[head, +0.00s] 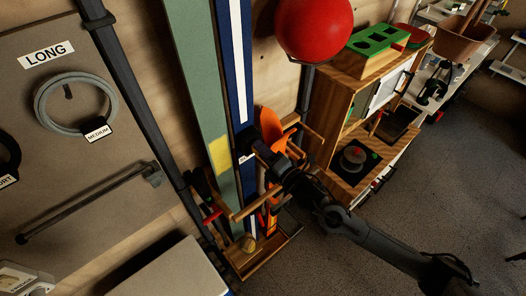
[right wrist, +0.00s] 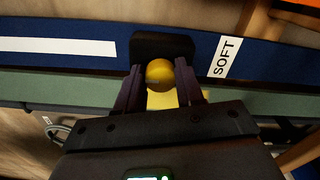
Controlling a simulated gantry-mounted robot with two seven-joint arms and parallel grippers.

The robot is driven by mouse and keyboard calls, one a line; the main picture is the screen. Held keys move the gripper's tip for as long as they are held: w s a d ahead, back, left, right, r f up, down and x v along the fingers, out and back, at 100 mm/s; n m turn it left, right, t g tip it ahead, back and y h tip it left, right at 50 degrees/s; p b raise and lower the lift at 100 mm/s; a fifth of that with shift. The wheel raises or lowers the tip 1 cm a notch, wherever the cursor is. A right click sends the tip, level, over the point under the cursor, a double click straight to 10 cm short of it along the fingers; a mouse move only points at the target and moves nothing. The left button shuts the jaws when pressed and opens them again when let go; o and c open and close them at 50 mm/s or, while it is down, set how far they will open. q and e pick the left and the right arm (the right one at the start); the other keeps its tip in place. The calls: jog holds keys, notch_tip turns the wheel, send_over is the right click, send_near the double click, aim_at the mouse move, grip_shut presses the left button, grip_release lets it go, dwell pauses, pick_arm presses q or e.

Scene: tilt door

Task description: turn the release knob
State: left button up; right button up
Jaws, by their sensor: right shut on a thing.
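The release knob (right wrist: 159,72) is a round yellow ball. It shows in the right wrist view between the two dark fingers of my right gripper (right wrist: 160,88), in front of a black plate (right wrist: 150,42) on a blue panel. My right gripper (head: 262,158) is shut on the knob. In the head view the gripper reaches the blue panel (head: 238,70) from the right and hides the knob. My left gripper is not in view.
A green panel (head: 200,60) with a yellow patch stands beside the blue one. A "SOFT" label (right wrist: 226,57) is near the knob. A wooden rack (head: 255,262) stands below. A red ball (head: 313,28) and a wooden shelf (head: 345,85) are to the right. Open floor lies at lower right.

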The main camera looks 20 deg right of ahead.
jog(key=o, duration=1)
jog(key=shift+o, duration=0.2)
jog(key=shift+s, duration=0.1)
jog(key=v, duration=1)
jog(key=shift+s+b, duration=0.3)
jog(key=shift+d, duration=0.15)
